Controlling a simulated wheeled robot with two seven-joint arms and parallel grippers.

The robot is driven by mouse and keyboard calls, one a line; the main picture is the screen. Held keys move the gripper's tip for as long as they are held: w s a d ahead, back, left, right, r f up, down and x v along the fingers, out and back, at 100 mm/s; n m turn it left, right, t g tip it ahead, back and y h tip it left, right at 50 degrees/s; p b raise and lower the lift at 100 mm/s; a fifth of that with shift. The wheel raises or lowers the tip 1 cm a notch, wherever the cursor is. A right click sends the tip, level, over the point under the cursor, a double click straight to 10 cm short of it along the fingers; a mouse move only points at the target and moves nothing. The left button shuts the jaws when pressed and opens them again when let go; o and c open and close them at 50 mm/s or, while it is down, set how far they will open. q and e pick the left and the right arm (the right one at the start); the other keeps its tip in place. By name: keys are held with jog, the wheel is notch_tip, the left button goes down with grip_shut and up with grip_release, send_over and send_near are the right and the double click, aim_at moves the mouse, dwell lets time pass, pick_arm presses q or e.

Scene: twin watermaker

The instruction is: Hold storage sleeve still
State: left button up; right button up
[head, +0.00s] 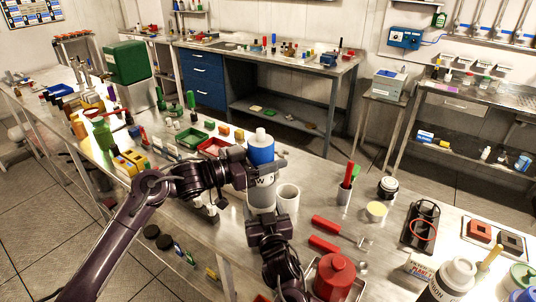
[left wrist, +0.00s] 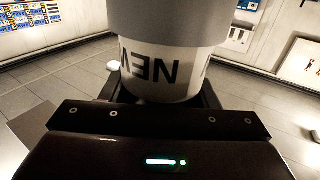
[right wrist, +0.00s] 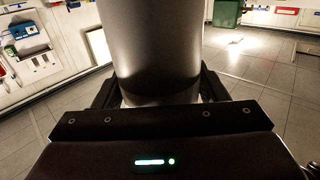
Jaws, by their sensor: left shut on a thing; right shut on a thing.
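A blue cylinder (head: 261,152) with a white cap stands upright on top of a white band with dark letters and a grey tube, which looks like the storage sleeve (head: 262,197). My left gripper (head: 246,173) is shut around the white lettered part. The left wrist view shows that white part marked NEW (left wrist: 160,72), with its letters upside down, and grey above it. My right gripper (head: 270,215) is shut on the grey tube lower down. The right wrist view shows the plain grey tube (right wrist: 152,50) between its fingers. The fingertips are largely hidden.
A white cup (head: 288,197) stands close on the right. Green and red trays (head: 191,139) lie behind on the left.

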pick_arm(q)
jog(key=shift+f, duration=1.6)
jog(key=o, duration=1)
jog(key=shift+f, duration=0.1)
jog(key=v, duration=1.2)
pick_arm(e)
jog(key=o, duration=1.3)
